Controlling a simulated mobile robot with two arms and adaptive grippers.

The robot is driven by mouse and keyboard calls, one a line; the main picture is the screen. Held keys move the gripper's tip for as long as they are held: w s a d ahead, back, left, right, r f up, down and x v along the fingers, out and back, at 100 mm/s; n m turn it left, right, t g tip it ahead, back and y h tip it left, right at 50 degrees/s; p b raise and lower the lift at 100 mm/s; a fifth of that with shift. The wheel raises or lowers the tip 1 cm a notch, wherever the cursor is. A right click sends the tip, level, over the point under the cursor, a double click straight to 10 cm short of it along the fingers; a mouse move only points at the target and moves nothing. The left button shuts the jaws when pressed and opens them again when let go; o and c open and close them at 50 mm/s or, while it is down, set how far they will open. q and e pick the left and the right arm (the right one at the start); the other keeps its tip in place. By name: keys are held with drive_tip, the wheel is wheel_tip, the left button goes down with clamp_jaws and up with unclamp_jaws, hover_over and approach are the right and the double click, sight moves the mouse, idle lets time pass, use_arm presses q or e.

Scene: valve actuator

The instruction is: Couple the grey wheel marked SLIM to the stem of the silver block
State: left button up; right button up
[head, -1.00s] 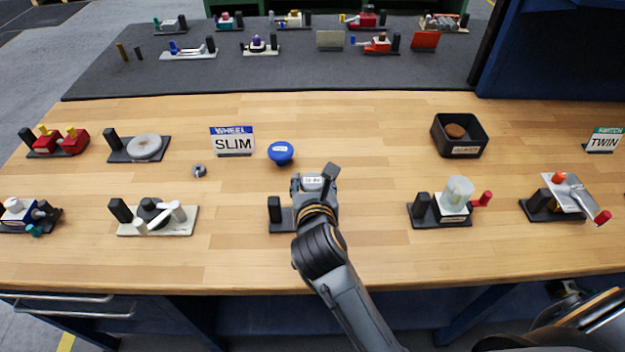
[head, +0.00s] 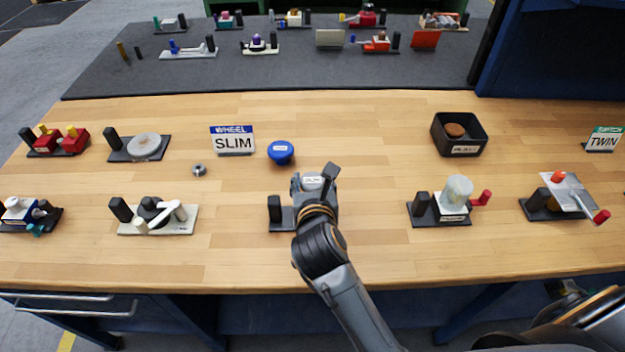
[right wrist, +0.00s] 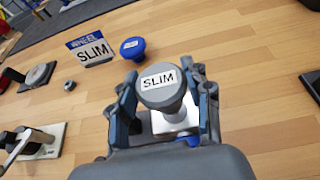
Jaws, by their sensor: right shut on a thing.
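The grey wheel (right wrist: 162,88) has a white label reading SLIM and a tapered neck below its head. It also shows in the head view (head: 313,181). My right gripper (right wrist: 165,108) is shut on it, one finger on each side. The silver block (right wrist: 176,121) is directly under the wheel, between the fingers. The neck hides the stem, so I cannot tell whether the wheel is seated on it. In the head view the gripper covers most of the block, on a dark base plate (head: 283,224). My left gripper is not in view.
A blue knob (head: 281,152) and the WHEEL SLIM sign (head: 233,141) stand behind the gripper. A small metal ring (head: 199,170) lies to the left. A black tray (head: 459,149) with a brown knob is at the back right. Other fixtures stand on both sides, with bare wood between.

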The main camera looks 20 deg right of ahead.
drive_tip(key=shift+f+b, duration=1)
drive_tip(key=shift+f, duration=0.75)
drive_tip(key=o, duration=1.3)
drive_tip(key=v, duration=0.7)
drive_tip(key=shift+s+r, duration=0.15)
drive_tip(key=shift+s, duration=0.05)
